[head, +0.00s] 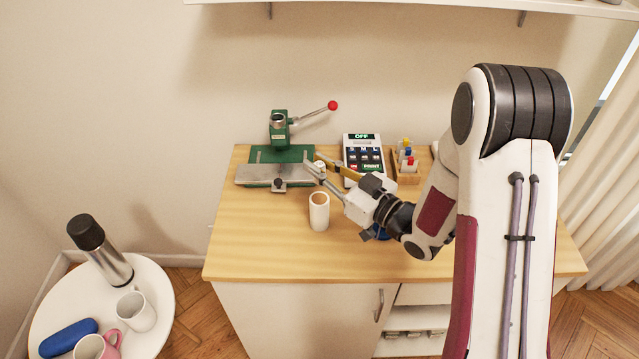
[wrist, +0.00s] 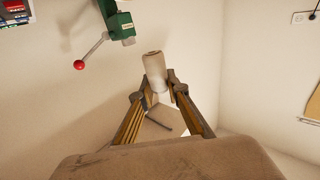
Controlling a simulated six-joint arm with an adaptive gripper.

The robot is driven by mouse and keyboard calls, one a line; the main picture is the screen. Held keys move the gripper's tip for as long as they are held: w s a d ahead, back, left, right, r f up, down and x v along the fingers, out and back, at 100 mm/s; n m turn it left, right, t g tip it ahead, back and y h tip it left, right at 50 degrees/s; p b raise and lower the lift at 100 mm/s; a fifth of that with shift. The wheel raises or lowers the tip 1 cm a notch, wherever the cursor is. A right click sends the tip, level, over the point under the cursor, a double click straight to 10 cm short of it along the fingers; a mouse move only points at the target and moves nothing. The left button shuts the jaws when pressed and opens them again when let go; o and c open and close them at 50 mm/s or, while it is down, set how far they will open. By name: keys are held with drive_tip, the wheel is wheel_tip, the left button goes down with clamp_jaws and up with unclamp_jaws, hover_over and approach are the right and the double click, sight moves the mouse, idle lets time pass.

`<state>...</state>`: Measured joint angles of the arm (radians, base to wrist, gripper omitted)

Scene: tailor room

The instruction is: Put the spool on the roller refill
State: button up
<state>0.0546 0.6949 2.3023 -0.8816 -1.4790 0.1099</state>
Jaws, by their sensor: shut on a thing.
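The spool (wrist: 154,68), a pale off-white cylinder, is held between the fingertips of my gripper (wrist: 157,88) in the wrist view. In the head view only a small pale part of the spool (head: 320,166) shows between the fingers of my gripper (head: 314,164), above the table in front of the green press. The roller refill (head: 319,213) is a white upright cylinder with a tan top, standing on the table. My gripper is shut on the spool, behind the roller refill in the head view and apart from it.
The green press (head: 280,152) with a red-knobbed lever stands at the back. A keypad device (head: 364,155) and a small wooden rack (head: 407,165) are to its right. The wooden table's (head: 262,237) front left is clear.

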drive_tip(key=shift+f, duration=0.75)
drive_tip(key=shift+f, duration=0.1)
drive_tip(key=shift+f, duration=2)
drive_tip(key=shift+f, duration=0.15)
drive_tip(key=o, duration=0.8)
drive_tip(key=v, duration=1.2)
